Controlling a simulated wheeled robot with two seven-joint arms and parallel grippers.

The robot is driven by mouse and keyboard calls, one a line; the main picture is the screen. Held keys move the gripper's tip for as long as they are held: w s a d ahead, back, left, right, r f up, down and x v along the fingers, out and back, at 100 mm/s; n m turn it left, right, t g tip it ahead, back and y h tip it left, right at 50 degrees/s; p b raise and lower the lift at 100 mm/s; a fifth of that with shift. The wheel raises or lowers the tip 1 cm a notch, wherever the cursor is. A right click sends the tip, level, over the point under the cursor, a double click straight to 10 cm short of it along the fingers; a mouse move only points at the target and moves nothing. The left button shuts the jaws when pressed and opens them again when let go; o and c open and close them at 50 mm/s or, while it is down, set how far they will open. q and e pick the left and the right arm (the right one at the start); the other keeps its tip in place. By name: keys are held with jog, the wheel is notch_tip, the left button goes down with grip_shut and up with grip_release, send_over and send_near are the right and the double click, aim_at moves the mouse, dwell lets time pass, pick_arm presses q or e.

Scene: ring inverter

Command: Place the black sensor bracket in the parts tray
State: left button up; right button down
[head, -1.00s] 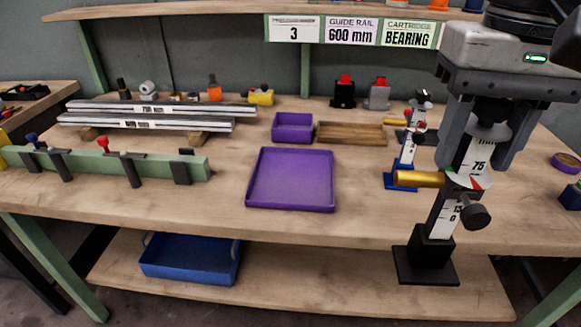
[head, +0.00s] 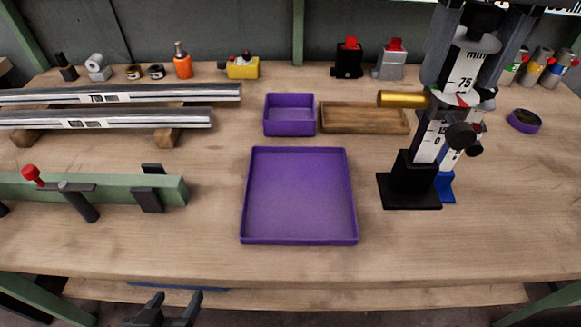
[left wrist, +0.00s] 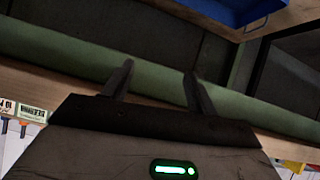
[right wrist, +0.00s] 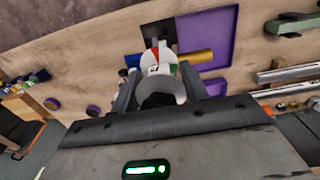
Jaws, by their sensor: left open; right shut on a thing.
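The black sensor bracket (head: 408,190) has a black base, a white mm scale column, a dark knob and a gold cylinder pointing left. My right gripper (head: 462,80) is shut on its upper column from above and holds it upright, right of the large purple tray. The bracket also shows in the right wrist view (right wrist: 160,62), between the fingers. Whether its base touches the table is unclear. The large purple tray (head: 298,195), seemingly the parts tray, lies empty mid-table. My left gripper (head: 173,308) is open and empty, low in front of the table edge.
A blue-based bracket (head: 446,188) stands partly hidden behind the black one. A small purple bin (head: 289,114) and a wooden tray (head: 362,118) lie behind the large tray. Rails (head: 110,120) and a green bar fixture (head: 100,190) occupy the left. The front table strip is clear.

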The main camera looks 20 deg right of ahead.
jog(key=shift+w, duration=0.35)
pick_arm(q)
jog(key=shift+w+r+p, duration=0.1)
jog(key=shift+w+p, duration=0.2)
jog(key=shift+p, duration=0.1)
pick_arm(e)
jog(key=w+a+f, duration=0.6)
jog(key=w+f, duration=0.6)
jog(key=f, duration=0.1)
jog(key=shift+a, duration=0.4)
jog(key=shift+f, duration=0.15)
jog(key=c, duration=0.7)
grip_release()
jog(key=shift+c, duration=0.2)
pick_arm(q)
jog(key=shift+s, duration=0.1)
